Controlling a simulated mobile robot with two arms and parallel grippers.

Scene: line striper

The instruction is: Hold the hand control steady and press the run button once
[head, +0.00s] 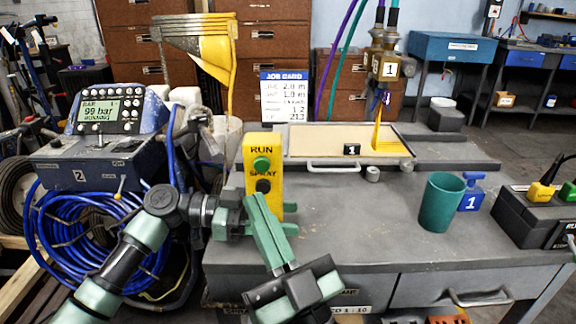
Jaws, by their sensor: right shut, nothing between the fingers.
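The yellow hand control (277,150) stands upright near the front left of the bench. Its green run button (261,164) sits under the word RUN, with a black button (263,186) under SPRAY below it. My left gripper (289,218) reaches in from the left and is shut on the control's lower part; its fingertips show past the right side. My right gripper (257,203) is shut and empty, its fingers pointing up in front of the control. Its tips are just below the spray button, below the run button, and hide the control's lower front.
A console (100,110) at left shows 99 bar and appears to read RUNNING; a blue hose coil (75,240) hangs below. A job card (284,97) and a shallow tray (310,166) stand behind. A green cup (440,203) is at right. The bench middle is clear.

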